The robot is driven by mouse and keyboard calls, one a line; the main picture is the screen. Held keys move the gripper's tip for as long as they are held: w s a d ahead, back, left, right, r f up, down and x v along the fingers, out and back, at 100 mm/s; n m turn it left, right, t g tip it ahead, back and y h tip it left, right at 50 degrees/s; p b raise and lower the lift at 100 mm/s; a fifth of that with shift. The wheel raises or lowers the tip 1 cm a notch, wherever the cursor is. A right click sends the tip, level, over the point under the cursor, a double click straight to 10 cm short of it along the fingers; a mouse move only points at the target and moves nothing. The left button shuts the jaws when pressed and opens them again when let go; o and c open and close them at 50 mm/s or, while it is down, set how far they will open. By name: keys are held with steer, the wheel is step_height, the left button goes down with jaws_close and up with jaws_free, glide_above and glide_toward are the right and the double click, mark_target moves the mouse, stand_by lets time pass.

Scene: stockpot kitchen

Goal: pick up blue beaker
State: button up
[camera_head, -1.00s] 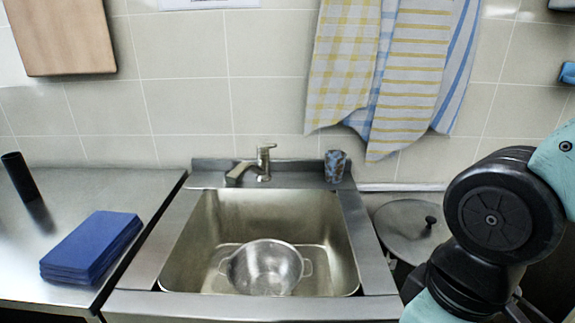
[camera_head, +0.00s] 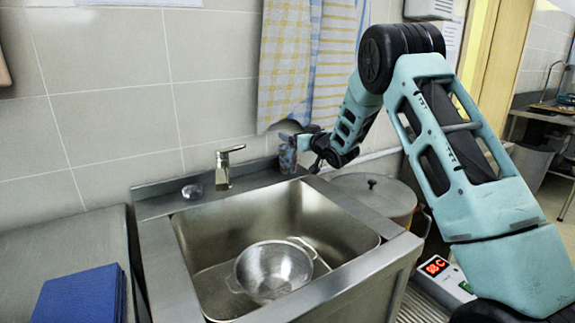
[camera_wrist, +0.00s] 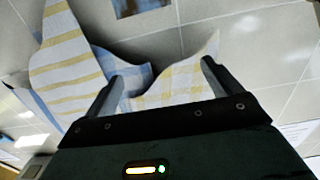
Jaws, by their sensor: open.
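The blue beaker (camera_head: 287,158) is a small mottled blue cup standing upright at the back right corner of the sink surround. My gripper (camera_head: 294,143) is at its upper right in the head view, close to it and partly overlapping it. I cannot tell whether they touch. In the wrist view my gripper (camera_wrist: 161,82) has its two fingers wide apart, with only hanging towels behind the gap. A dark blue-brown patch is cut off at the top edge there; I cannot tell if it is the beaker.
The sink (camera_head: 205,242) holds a metal colander (camera_head: 273,270). A tap (camera_head: 223,168) stands at its back edge, left of the beaker. Towels (camera_head: 290,65) hang on the wall just above. A lidded pot (camera_head: 375,192) stands right of the sink. Blue folded cloths (camera_head: 80,297) lie at left.

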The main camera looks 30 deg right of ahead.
mark_target(294, 153)
steer(key=f, duration=0.8)
steer(key=shift+d+f+p, duration=0.15)
steer(key=shift+d+p, duration=0.15)
steer(key=shift+d, duration=0.05)
steer(key=shift+w+r, duration=0.2)
steer(key=shift+w, duration=0.4)
steer(key=shift+w+a+p, duration=0.15)
steer(key=shift+w+p, duration=0.35)
steer(key=shift+w, duration=2.75)
steer(key=c, duration=1.1)
